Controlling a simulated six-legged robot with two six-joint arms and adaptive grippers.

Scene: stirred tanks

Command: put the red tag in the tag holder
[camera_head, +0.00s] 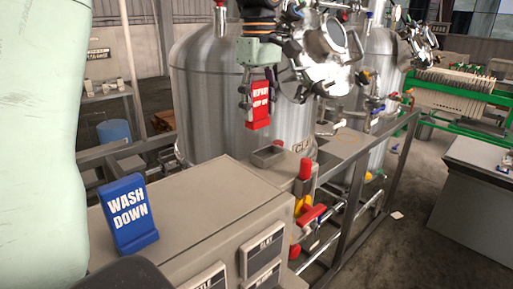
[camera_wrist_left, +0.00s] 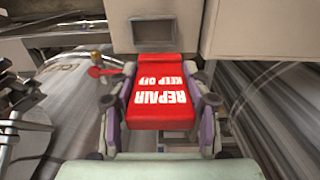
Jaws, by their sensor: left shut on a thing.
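The red tag (camera_head: 259,98), with white lettering that reads REPAIR KEEP OFF in the left wrist view (camera_wrist_left: 160,105), is held upright in the air. My left gripper (camera_head: 257,103) is shut on it, one finger on each side, and the fingers also show in the left wrist view (camera_wrist_left: 159,112). A small grey open-topped box, seemingly the tag holder (camera_head: 262,163), sits below and slightly right of the tag. In the left wrist view a grey frame with a dark rectangular opening, likely the same holder (camera_wrist_left: 153,17), lies beyond the tag, apart from it. My right gripper is not in view.
A blue WASH DOWN tag (camera_head: 130,213) stands on the grey cabinet (camera_head: 200,205) at lower left. A large steel tank (camera_head: 205,100) rises behind the tag. Red and yellow valve parts (camera_head: 305,190) stand right of the cabinet. Air around the holder looks clear.

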